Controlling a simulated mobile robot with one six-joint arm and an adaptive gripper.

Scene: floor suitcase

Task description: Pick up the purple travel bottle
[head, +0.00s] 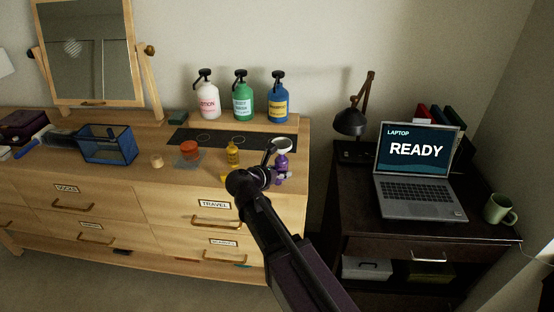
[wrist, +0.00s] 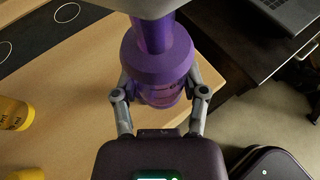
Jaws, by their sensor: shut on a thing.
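The purple travel bottle (head: 281,162) is at the right front corner of the dresser top in the head view. In the wrist view the bottle (wrist: 158,62) fills the upper middle, upright, with a narrower purple neck. A pale grey-white round piece, like a funnel (head: 282,144), sits on its top. My gripper (wrist: 159,82) is shut on the bottle's body, one finger on each side. The arm partly hides this spot in the head view. I cannot tell whether the bottle's base touches the dresser.
A yellow bottle (head: 233,153) stands just left, with an orange-red jar (head: 190,150) beyond it. Three pump bottles, white (head: 208,100), green (head: 243,100) and blue (head: 279,101), stand behind. A dark desk with a laptop (head: 415,165) is to the right, across a gap.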

